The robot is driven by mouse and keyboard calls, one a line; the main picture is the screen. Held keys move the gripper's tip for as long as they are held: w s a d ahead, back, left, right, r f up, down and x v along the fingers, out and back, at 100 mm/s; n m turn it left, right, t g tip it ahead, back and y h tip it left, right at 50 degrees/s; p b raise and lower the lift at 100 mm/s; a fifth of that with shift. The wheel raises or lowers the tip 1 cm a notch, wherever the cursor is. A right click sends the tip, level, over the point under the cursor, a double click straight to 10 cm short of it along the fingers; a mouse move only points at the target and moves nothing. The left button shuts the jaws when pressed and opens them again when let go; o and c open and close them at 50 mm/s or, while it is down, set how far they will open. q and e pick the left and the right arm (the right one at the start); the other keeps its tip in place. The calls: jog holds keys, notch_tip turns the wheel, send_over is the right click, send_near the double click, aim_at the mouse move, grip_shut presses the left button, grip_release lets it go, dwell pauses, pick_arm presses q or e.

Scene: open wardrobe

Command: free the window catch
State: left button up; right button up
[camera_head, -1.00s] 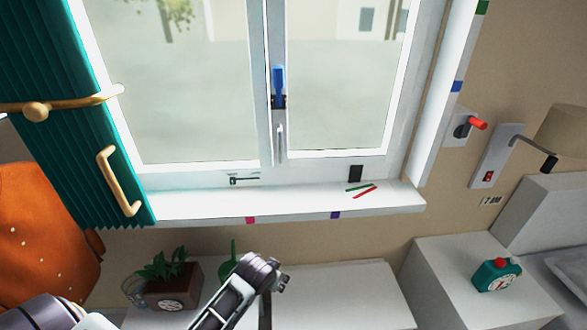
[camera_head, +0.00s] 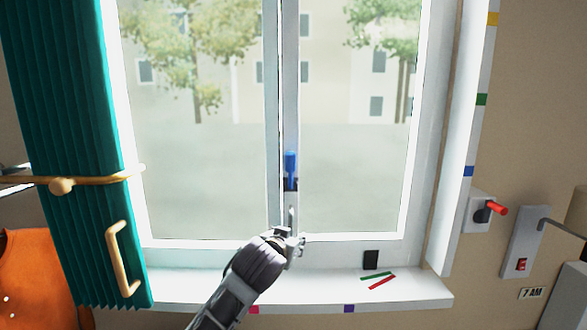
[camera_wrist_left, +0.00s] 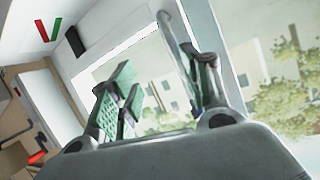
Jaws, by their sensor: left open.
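The window has a blue upright handle (camera_head: 291,168) on a dark base, on the middle frame between the two panes. Below it on the same frame is a slim grey lever (camera_head: 291,215); I cannot tell which of the two is the catch. My left gripper (camera_head: 291,243) is just below the grey lever, in front of the lower window frame. In the left wrist view, its green-padded fingers (camera_wrist_left: 162,80) are apart with nothing held. A grey hooked bar (camera_wrist_left: 178,45) shows beyond them, close to the right finger. My right gripper is not in view.
A teal curtain (camera_head: 60,130) with a wooden handle (camera_head: 118,262) hangs at the left. The white sill (camera_head: 200,288) carries a green and a red stick (camera_head: 381,282). A red knob (camera_head: 497,209) and a red switch (camera_head: 521,264) are on the right wall.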

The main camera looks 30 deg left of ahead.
pick_arm(q)
notch_tip(320, 180, up, 18)
jog(key=s+a+n+t+y, duration=0.1)
jog(key=s+n+t+y, duration=0.1)
jog(key=t, duration=0.1)
jog(key=shift+s+t, duration=0.2)
jog(key=shift+t, duration=0.2)
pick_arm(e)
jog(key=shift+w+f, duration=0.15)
pick_arm(q)
jog(key=shift+r, duration=0.1)
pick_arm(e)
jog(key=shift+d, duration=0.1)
